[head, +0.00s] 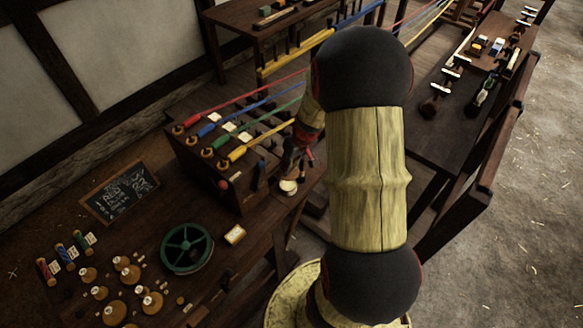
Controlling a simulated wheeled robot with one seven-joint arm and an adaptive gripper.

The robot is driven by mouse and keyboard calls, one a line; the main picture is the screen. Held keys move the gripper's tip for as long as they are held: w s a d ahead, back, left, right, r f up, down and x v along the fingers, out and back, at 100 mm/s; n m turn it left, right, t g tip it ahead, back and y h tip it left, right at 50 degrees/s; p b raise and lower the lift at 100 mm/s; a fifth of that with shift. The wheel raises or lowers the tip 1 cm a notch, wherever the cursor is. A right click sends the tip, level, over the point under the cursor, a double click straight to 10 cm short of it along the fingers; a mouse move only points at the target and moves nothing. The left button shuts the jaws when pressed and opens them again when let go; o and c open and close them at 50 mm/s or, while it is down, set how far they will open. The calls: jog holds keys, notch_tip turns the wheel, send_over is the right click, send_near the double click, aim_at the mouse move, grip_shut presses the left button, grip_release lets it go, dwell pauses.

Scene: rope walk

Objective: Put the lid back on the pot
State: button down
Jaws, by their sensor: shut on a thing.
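My gripper (292,160) is small and partly hidden by my own arm, at the right end of the dark wooden box on the workbench. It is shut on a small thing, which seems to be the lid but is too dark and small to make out. Just below the fingers is a small round pot (289,186) with a pale top, standing near the right edge of the workbench. The fingers are above it or close beside it; I cannot tell whether anything touches it.
The dark box (222,172) carries red, blue, green and yellow strands. A second table (445,135) stands at right.

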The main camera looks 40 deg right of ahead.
aim_at(290, 174)
jog(key=shift+w+a+f, duration=0.1)
jog(key=shift+w+f, duration=0.1)
jog(key=shift+f+b, duration=1.5)
jog(key=shift+f, duration=0.8)
jog(key=shift+f+b, duration=0.75)
jog(key=shift+b, duration=0.1)
jog(key=shift+b, duration=0.4)
jog(key=shift+f+b, duration=0.15)
jog(key=shift+b, duration=0.45)
dwell(0.6)
jog(key=c, duration=1.6)
grip_release()
jog(key=shift+c, duration=0.2)
jog(key=shift+o, duration=0.7)
